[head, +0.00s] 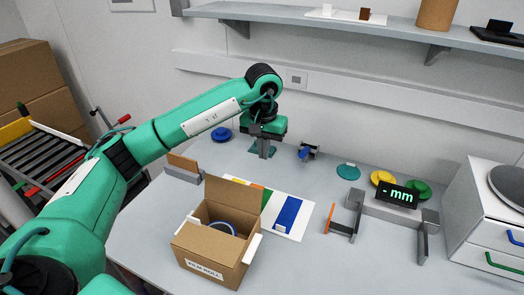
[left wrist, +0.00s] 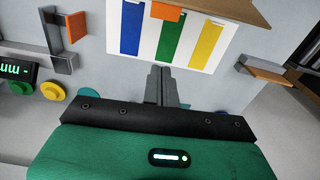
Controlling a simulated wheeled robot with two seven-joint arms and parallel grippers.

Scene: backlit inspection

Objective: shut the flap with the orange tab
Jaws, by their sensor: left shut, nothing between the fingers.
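A brown cardboard box (head: 205,262) stands open at the front of the grey table. Its back flap (head: 228,198) stands up, with an orange tab (head: 241,182) at its top edge. The orange tab (left wrist: 167,12) and part of the brown flap (left wrist: 225,8) also show at the top of the left wrist view. White tabs show at the box's two sides. A blue-rimmed roll (head: 222,229) lies inside. My left gripper (head: 264,150) is shut and empty, pointing down beyond the box and apart from the flap; its fingers (left wrist: 166,88) show in the left wrist view.
A striped white sheet (head: 296,232) lies behind the box. A grey bracket with an orange plate (head: 340,228) and an mm display (head: 398,195) stand to the right. Another bracket (head: 184,172) stands to the left. Coloured discs (head: 382,177) lie along the back. A shelf overhangs the wall.

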